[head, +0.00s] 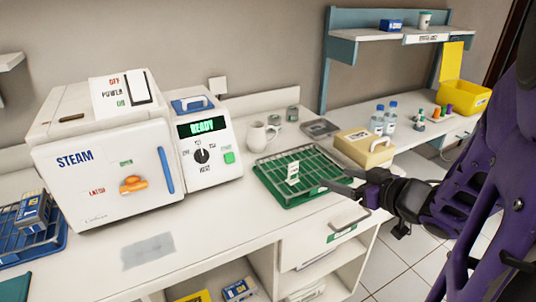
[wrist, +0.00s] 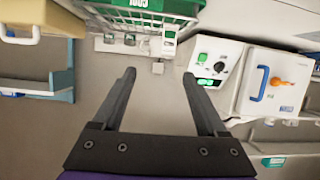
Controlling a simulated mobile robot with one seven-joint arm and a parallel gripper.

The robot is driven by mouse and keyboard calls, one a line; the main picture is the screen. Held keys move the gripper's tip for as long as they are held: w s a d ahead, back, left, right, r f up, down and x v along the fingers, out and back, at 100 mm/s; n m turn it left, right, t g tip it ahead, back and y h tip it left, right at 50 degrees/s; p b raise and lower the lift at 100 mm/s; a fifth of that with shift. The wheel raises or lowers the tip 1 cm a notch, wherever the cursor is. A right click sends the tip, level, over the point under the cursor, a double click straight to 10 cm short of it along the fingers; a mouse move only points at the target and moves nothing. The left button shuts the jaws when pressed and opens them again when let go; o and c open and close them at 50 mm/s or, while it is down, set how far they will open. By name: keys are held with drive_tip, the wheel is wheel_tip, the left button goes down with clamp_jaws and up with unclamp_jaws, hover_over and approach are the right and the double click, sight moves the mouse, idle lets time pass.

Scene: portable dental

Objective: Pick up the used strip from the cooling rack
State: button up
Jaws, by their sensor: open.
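The cooling rack (head: 272,187) is a wire rack in a green tray, on the white counter right of the steam machine. A small white strip (head: 292,172) with dark marks stands up from the rack's wires, left of its middle. My gripper (head: 334,179) is open and empty at the rack's right side, its fingers pointing left; how high it is above the wires is hard to tell. In the wrist view the scene is upside down. There my gripper (wrist: 158,72) shows both fingers apart, with the green rack (wrist: 185,6) beyond them at the top edge.
The steam machine (head: 105,160) and its READY control box (head: 208,150) stand left of the rack. A white mug (head: 258,137) and small jars are behind it. A beige box (head: 364,149) and two bottles stand at the back right. The counter front is mostly clear.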

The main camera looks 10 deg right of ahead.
drive_tip(key=s+a+f, duration=0.1)
drive_tip(key=a, duration=0.1)
approach(294, 173)
drive_tip(key=shift+g, duration=0.4)
drive_tip(key=x, duration=0.4)
drive_tip(key=shift+w+a+r, duration=0.1)
drive_tip(key=shift+a+r, duration=0.05)
drive_tip(key=shift+y, duration=0.3)
drive_tip(key=shift+d+b+x, duration=0.15)
drive_tip(key=shift+b+x, duration=0.1)
drive_tip(key=shift+x, duration=1.3)
drive_tip(key=shift+d+b+x, duration=0.15)
drive_tip(key=shift+b+x, duration=0.1)
drive_tip(key=shift+x, duration=1.35)
drive_tip(key=shift+w+r, duration=0.1)
clamp_jaws()
